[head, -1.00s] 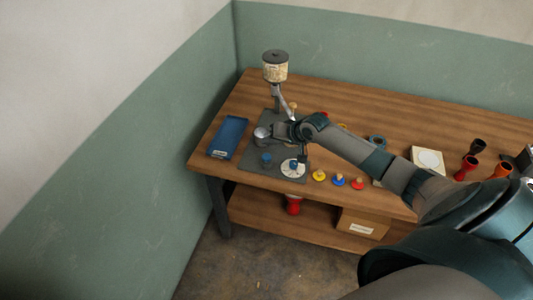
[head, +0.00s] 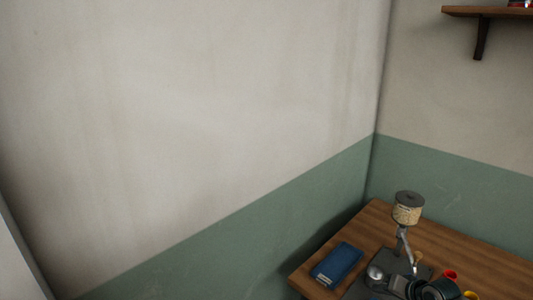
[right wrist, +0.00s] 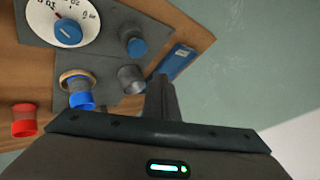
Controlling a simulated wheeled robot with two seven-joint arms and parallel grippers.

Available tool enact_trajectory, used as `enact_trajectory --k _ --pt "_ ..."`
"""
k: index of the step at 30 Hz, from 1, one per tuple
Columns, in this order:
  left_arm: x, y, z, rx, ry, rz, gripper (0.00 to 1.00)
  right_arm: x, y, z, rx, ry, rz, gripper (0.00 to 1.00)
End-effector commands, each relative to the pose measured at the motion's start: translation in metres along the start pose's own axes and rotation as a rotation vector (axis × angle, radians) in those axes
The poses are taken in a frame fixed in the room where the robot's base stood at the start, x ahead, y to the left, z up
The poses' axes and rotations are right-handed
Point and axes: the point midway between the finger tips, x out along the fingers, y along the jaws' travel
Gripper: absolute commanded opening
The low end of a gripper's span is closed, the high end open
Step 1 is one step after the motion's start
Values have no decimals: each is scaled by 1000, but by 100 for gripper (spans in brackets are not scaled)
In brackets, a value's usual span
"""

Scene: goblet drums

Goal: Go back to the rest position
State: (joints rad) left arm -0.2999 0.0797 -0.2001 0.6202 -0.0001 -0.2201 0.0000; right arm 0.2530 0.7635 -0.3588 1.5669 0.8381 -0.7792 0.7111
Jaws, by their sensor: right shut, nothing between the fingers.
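My left gripper is not in view.
A blue tray (head: 337,264) lies at the bench's left end, near a stand with a cream drum-shaped top (head: 407,212). Walls enclose the corner; a shelf (head: 485,12) hangs above.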

Motion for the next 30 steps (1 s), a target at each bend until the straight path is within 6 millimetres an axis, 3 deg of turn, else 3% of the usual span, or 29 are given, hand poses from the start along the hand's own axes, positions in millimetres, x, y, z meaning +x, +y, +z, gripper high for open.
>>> enact_trajectory --k 5,10,15,18,21,24,30 --pt "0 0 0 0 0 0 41 5 -13 60 -88 -66 3 0" --pt "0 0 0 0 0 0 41 -2 -33 153 -242 -157 10 0" --pt "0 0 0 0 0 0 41 -35 -51 251 -415 -238 30 0" --pt "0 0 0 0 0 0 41 -63 -56 296 -496 -274 56 0" --pt "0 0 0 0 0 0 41 -94 -56 329 -557 -302 92 0" --pt "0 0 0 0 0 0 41 -118 -54 349 -594 -324 126 0" --pt "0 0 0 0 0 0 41 -157 -48 373 -633 -359 184 0"
